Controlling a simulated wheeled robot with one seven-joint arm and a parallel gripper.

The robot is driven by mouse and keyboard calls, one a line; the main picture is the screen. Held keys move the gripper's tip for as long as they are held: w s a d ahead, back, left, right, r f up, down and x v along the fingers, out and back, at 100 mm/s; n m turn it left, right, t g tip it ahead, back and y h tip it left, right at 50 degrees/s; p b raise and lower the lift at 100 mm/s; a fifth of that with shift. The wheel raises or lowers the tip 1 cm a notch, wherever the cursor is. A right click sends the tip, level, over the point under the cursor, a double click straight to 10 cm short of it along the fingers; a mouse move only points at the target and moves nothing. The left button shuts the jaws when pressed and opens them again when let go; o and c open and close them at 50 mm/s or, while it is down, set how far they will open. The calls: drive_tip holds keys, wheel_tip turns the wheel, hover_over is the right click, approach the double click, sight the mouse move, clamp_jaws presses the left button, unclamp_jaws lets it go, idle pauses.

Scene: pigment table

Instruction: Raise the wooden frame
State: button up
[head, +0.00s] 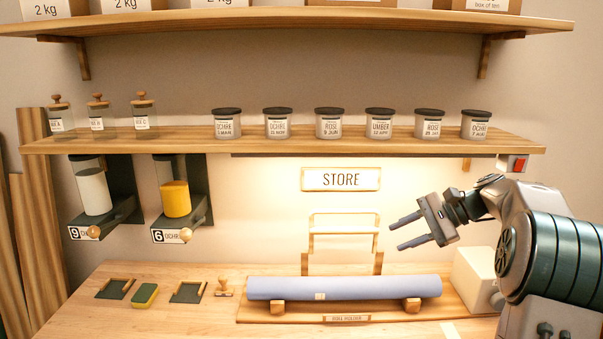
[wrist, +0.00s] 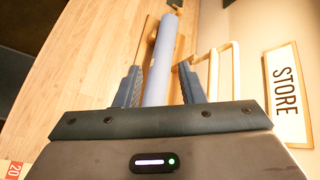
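The wooden frame (head: 343,214) stands behind the blue roll (head: 340,287) on the table, below the STORE sign. It has pale crossbars and short wooden feet. In the wrist view the frame (wrist: 213,75) is beyond and right of the fingers. My gripper (head: 394,236) is open and empty, in the air to the right of the frame, with its fingers pointing left towards it. In the wrist view both fingertips (wrist: 160,80) are apart, and the roll (wrist: 158,60) shows beyond the gap between them. The gripper appears not to touch the frame.
The roll rests on two blocks on a wooden base (head: 262,312). A white box (head: 474,274) stands at its right end, close to my arm. A shelf of jars (head: 290,143) is above. A stamp (head: 224,287) and a sponge (head: 145,295) lie left. The front left table is clear.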

drive_tip(key=s+a+n+h, duration=0.2)
drive_tip(key=s+a+h, duration=0.1)
drive_tip(key=s+a, duration=0.3)
drive_tip(key=s+a+f+n+h, duration=0.1)
drive_tip(key=s+f+n+h, duration=0.1)
drive_tip(key=s, duration=0.6)
drive_tip(key=s+f+n+t+h, duration=0.1)
drive_tip(key=s+f+n+h, duration=0.2)
drive_tip(key=s, duration=0.5)
drive_tip(key=s+a+f+n+h, duration=0.1)
drive_tip(key=s+f+n+h, duration=0.1)
drive_tip(key=s, duration=0.6)
drive_tip(key=n+h, duration=0.1)
drive_tip(key=n, duration=0.1)
drive_tip(key=shift+a+f+n+t, duration=0.3)
drive_tip(key=shift+f, duration=0.1)
